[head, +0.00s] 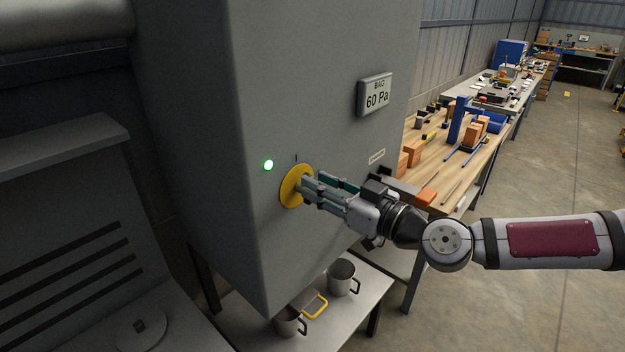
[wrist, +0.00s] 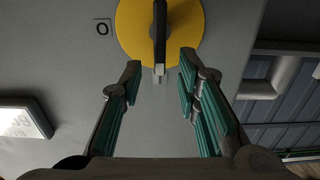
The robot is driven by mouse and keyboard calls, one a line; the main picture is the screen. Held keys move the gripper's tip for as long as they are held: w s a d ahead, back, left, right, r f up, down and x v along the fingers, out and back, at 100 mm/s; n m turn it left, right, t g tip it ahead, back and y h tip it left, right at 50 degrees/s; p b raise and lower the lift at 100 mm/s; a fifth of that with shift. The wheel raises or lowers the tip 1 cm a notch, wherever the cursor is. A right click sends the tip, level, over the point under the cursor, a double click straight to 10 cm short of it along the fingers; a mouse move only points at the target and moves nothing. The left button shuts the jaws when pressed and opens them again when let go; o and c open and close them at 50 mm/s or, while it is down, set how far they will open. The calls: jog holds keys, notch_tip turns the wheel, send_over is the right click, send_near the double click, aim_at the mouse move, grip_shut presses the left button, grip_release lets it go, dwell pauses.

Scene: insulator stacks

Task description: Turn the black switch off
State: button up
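The black switch (wrist: 160,30) is a dark bar handle across a round yellow disc (wrist: 180,45) on a grey cabinet; its lower end in the wrist view is pale. In the head view the yellow disc (head: 289,189) shows, but my fingers hide most of the handle. An "I" mark stands above the disc there, and an "O" plate (wrist: 103,27) shows beside it in the wrist view. A green lamp (head: 268,165) is lit. My gripper (head: 317,183) is in front of the disc. In the wrist view its fingers (wrist: 160,66) are apart, either side of the handle's line; contact cannot be told.
A display reading "BAG 60 Pa" (head: 375,95) juts from the cabinet (head: 215,130), above and right of the disc. Mugs (head: 342,277) stand on a low table below. A wooden workbench (head: 480,155) with blocks and tools is behind my arm. Floor at right is open.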

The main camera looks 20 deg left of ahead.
jog(key=shift+x, duration=1.15)
grip_shut()
